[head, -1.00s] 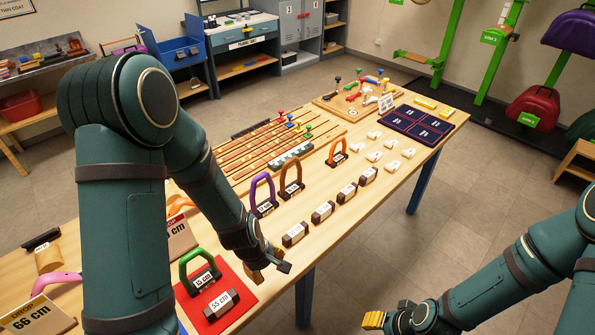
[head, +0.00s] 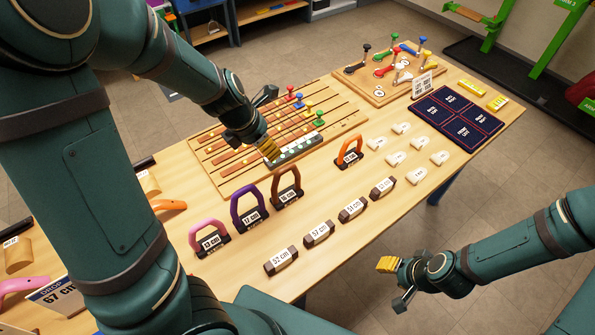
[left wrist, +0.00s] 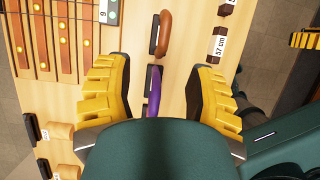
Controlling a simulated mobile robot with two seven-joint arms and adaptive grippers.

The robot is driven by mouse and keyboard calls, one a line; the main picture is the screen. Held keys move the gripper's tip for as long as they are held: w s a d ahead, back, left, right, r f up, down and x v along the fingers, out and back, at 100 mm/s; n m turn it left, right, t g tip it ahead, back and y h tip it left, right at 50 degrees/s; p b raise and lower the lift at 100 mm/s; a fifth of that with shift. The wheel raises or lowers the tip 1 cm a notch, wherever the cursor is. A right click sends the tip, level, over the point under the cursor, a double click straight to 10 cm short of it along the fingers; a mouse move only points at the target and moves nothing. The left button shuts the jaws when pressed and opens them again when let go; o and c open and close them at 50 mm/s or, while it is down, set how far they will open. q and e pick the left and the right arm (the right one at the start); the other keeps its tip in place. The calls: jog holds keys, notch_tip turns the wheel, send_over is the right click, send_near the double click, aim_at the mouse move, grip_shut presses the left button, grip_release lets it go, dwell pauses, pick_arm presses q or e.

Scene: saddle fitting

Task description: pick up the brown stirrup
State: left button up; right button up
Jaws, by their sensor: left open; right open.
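The brown stirrup (head: 287,187) stands upright on its dark labelled base on the wooden table, between the purple stirrup (head: 248,208) and the orange stirrup (head: 350,150). In the left wrist view the brown stirrup (left wrist: 164,32) lies beyond the fingertips, seen from above. The purple stirrup (left wrist: 154,92) shows there between the fingers, below them. My left gripper (head: 267,124) is open and empty, above the table; in the left wrist view its yellow fingers (left wrist: 159,72) are wide apart. My right gripper (head: 392,284) is open and empty, off the table's front edge.
A pink stirrup (head: 209,238) stands left of the purple one. Several labelled blocks (head: 319,233) line the front edge. A slotted board (head: 225,162) with coloured pegs lies behind the stirrups. White pieces (head: 402,128) and a dark blue mat (head: 459,116) are at right.

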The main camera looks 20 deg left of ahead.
aim_at(283, 168)
pick_arm(q)
jog(key=b+x, duration=0.1)
jog(key=x, duration=0.6)
jog(key=shift+d+f, duration=0.1)
jog(key=shift+f, duration=0.3)
jog(key=shift+w+d+f, duration=0.15)
jog(key=shift+w+f, duration=0.05)
jog(key=shift+f, duration=0.15)
jog(key=x, duration=0.1)
jog(key=b+x, duration=0.1)
jog(key=x, duration=0.1)
jog(key=b+x, duration=0.1)
jog(key=shift+s+d+f, duration=0.2)
jog(key=shift+s+f, duration=0.05)
jog(key=shift+s, duration=0.1)
jog(key=shift+w+d+f, duration=0.1)
jog(key=shift+w+f, duration=0.1)
jog(key=shift+f, duration=0.1)
pick_arm(e)
notch_tip(283, 168, down, 3)
jog(key=shift+f, duration=0.1)
pick_arm(q)
jog(key=shift+r, duration=0.1)
grip_shut()
